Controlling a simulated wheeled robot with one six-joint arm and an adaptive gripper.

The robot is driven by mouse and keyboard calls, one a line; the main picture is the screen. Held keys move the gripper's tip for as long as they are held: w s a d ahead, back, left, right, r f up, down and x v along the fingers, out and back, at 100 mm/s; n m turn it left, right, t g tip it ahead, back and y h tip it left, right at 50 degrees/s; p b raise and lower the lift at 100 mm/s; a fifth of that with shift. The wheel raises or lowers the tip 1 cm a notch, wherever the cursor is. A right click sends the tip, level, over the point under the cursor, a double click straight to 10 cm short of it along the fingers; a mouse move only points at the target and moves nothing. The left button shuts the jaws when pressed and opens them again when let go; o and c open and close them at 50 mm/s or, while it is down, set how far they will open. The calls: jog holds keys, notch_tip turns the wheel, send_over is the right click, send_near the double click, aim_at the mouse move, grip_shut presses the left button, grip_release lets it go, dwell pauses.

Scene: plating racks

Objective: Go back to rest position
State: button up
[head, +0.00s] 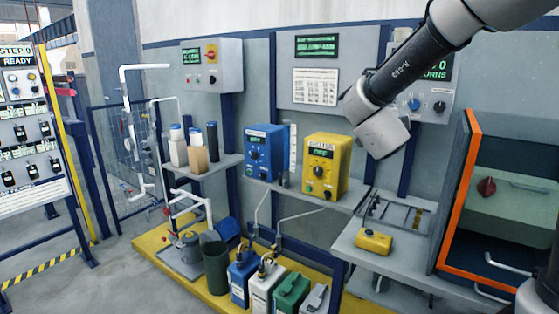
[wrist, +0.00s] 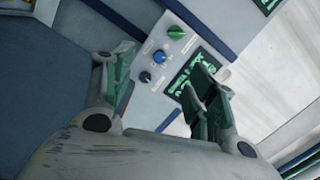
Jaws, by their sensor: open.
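My gripper (wrist: 163,95) shows in the wrist view with its two green-padded fingers spread apart and nothing between them. Beyond the fingers is a grey control panel (wrist: 157,60) with a green knob, a blue knob and a dark knob, plus green-lit displays. In the head view my arm reaches in from the upper right, bent at the wrist, in front of the back wall. The fingers do not show clearly there. The arm partly hides a panel with a green display (head: 440,67) at the right.
A blue box (head: 264,152) and a yellow box (head: 326,166) stand on a wall shelf. Several jugs (head: 290,291) stand on the yellow platform below. An orange-framed cabinet (head: 455,195) is at the right, beside a bench holding a small yellow case (head: 373,242). Open floor lies at the lower left.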

jog(key=s+a+f+n+g+y, duration=0.3)
jog(key=a+f+n+g+y, duration=0.1)
jog(key=a+f+n+y, duration=0.65)
jog(key=s+f+n+g+y, duration=0.1)
jog(key=s+n+g, duration=0.3)
jog(key=s+n, duration=0.5)
jog(key=s+d+r+g+h, duration=0.1)
jog(key=s+d, duration=0.7)
jog(key=s, duration=0.2)
jog(key=s+d+r+g+h, duration=0.1)
jog(key=s+d+g+h, duration=0.1)
jog(key=s+d, duration=0.6)
jog(key=s, duration=0.3)
jog(key=shift+s+r, duration=0.3)
jog(key=shift+r, duration=0.1)
jog(key=shift+h, duration=0.25)
